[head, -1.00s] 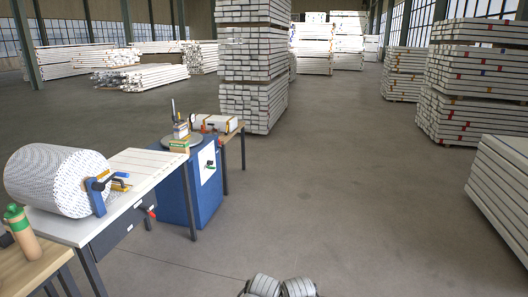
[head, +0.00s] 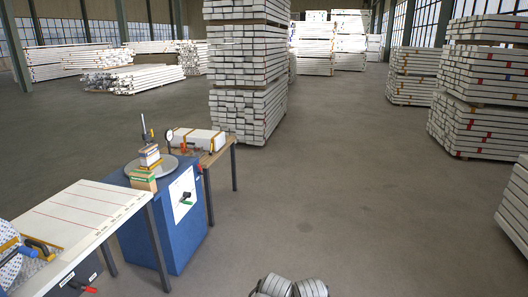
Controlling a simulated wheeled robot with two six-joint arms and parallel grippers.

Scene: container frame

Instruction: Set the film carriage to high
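A blue cabinet (head: 165,235) stands left of centre with a grey round turntable (head: 184,163) on top. A small stack of wooden-looking blocks (head: 147,170) with green and orange bands sits on the turntable. I cannot tell which part is the film carriage. A white panel (head: 178,187) on the cabinet's right face carries a small knob or lever with green and black parts (head: 185,199); its setting is too small to read.
A white-topped bench (head: 85,212) with red lines stands at front left, a patterned roll (head: 10,268) at its near end. A wooden table (head: 216,152) behind the cabinet holds a white box (head: 198,138) and a dial gauge (head: 169,137). Timber stacks (head: 248,70) stand beyond. The floor right of the cabinet is clear.

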